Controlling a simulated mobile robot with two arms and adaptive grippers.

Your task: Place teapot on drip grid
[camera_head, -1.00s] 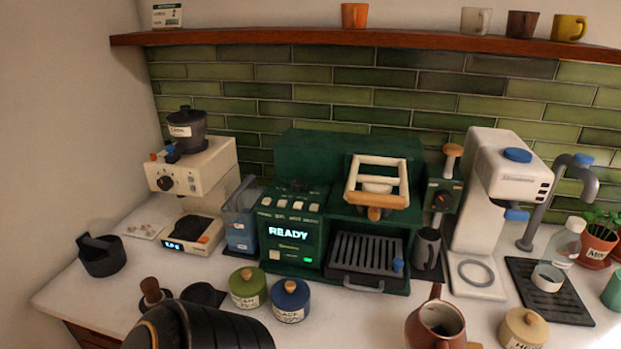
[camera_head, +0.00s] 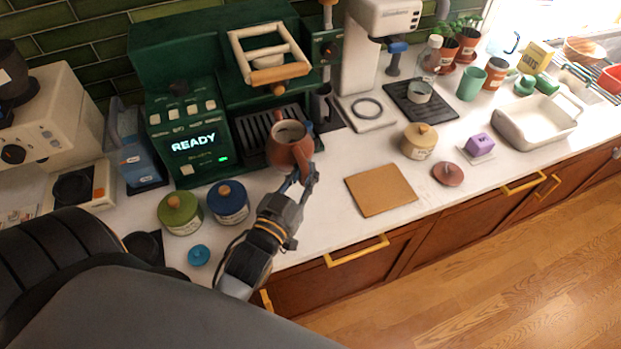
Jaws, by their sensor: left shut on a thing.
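The brown-red teapot (camera_head: 284,152) is open at the top, with dark insides. It is roughly upright in front of the green machine's slatted dark drip grid (camera_head: 248,128) and hides its right part. My left gripper (camera_head: 301,176) is shut on the teapot at its near right side, apparently on its handle. I cannot tell whether the teapot touches the counter. A round brown-red lid (camera_head: 448,173) lies on the counter to the right. My right gripper is not in view.
The green machine (camera_head: 190,140) reads READY. Green (camera_head: 180,214) and blue (camera_head: 228,203) lidded jars stand left of my gripper. A brown board (camera_head: 381,189) lies to its right. A second slatted black tray (camera_head: 408,106) holds a small cup.

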